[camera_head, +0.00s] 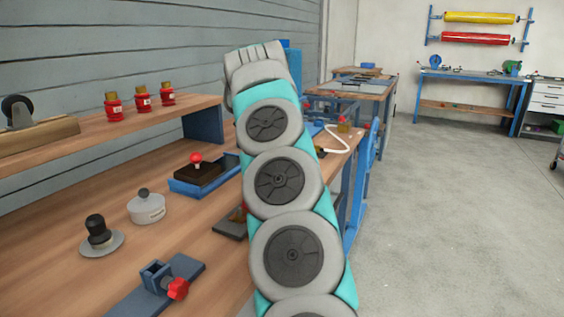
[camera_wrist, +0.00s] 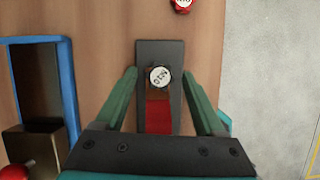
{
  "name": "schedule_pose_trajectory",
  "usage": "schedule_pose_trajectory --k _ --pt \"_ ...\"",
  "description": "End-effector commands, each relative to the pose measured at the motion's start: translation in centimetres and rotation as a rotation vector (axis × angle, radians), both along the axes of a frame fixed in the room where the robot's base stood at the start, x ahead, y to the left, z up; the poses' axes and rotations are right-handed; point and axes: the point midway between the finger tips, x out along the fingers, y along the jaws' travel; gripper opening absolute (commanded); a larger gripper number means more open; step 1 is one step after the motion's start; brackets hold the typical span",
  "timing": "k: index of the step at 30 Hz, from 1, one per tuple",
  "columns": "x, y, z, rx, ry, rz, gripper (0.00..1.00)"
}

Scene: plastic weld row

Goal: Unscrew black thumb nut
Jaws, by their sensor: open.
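In the wrist view a round knob (camera_wrist: 159,77) with a pale, marked top and dark sides stands on a dark plate (camera_wrist: 148,52) with a red strip (camera_wrist: 158,115) on it. I cannot tell for certain that this knob is the black thumb nut. My gripper (camera_wrist: 159,74) is open, with one green finger on each side of the knob and a gap to both. Its height above the plate is unclear. In the head view the dark plate (camera_head: 230,224) is partly hidden behind my arm, which also hides my fingertips.
In the head view a black knob on a grey disc (camera_head: 98,233), a pale pot (camera_head: 146,208), a blue clamp (camera_head: 155,277) and a blue tray (camera_head: 190,188) stand on the wooden bench (camera_head: 150,240). Red bottles (camera_head: 141,97) stand on the shelf above. The floor (camera_head: 450,200) at right is clear.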

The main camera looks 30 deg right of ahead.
Motion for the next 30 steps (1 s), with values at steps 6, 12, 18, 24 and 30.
schedule_pose_trajectory --k 6,12,18,24,30 --pt "0.01 -0.03 -0.01 -0.003 0.001 -0.063 0.71" --pt "0.09 0.00 0.03 -0.006 -0.002 -0.121 0.71" --pt "0.09 0.08 0.08 -0.004 -0.003 -0.187 0.71" --pt "0.15 0.22 -0.04 -0.002 -0.001 -0.204 0.71" --pt "0.15 0.23 -0.01 -0.001 -0.002 -0.203 0.71"
